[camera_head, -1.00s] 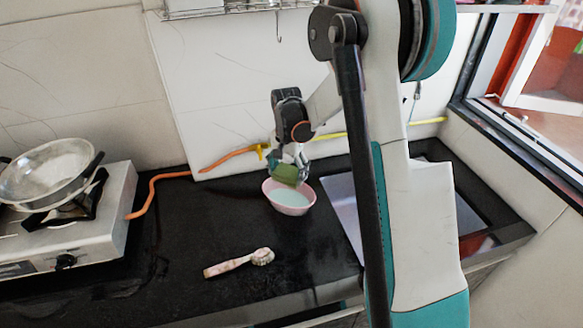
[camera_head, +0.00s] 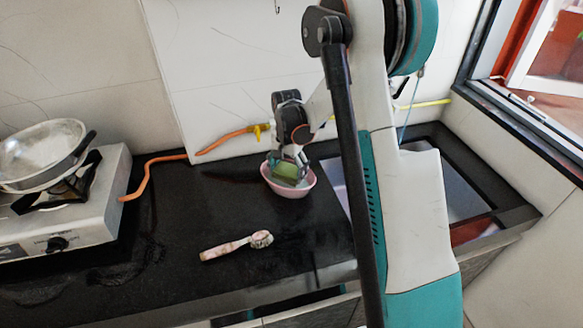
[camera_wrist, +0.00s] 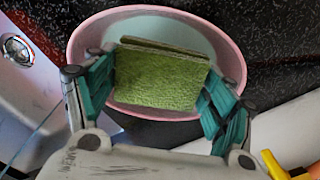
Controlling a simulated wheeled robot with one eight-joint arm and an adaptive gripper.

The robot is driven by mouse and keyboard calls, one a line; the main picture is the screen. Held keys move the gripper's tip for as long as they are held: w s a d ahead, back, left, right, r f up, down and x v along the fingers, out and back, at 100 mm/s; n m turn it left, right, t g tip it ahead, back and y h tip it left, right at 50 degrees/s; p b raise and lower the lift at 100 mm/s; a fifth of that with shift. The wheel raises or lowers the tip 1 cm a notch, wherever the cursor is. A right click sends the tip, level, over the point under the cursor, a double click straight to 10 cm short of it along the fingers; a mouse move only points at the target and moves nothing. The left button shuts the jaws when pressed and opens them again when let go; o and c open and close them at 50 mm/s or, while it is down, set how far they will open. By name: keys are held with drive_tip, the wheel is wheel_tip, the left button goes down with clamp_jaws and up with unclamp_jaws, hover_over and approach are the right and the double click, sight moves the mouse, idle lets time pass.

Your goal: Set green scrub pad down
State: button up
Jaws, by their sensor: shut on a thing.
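The green scrub pad (camera_wrist: 158,80) is held between the two teal fingers of my gripper (camera_wrist: 160,92), which is shut on it. In the wrist view the pad is in front of the pink bowl (camera_wrist: 232,55), within its rim outline. In the head view my gripper (camera_head: 288,163) is over the pink bowl (camera_head: 290,191), with the green pad (camera_head: 287,170) at the bowl's opening. The bowl has a pale inside. Whether the pad touches the bowl's bottom cannot be told.
A brush (camera_head: 236,245) lies on the black counter (camera_head: 180,220) in front of the bowl. A gas stove (camera_head: 70,205) with a metal pan (camera_head: 42,152) stands at left. A sink (camera_head: 465,190) is at right. An orange hose (camera_head: 160,160) runs along the wall.

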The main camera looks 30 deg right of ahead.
sight(288, 170)
drive_tip(key=o, duration=1)
wheel_tip(288, 170, up, 7)
drive_tip(key=p, duration=0.4)
drive_tip(key=shift+r, duration=0.1)
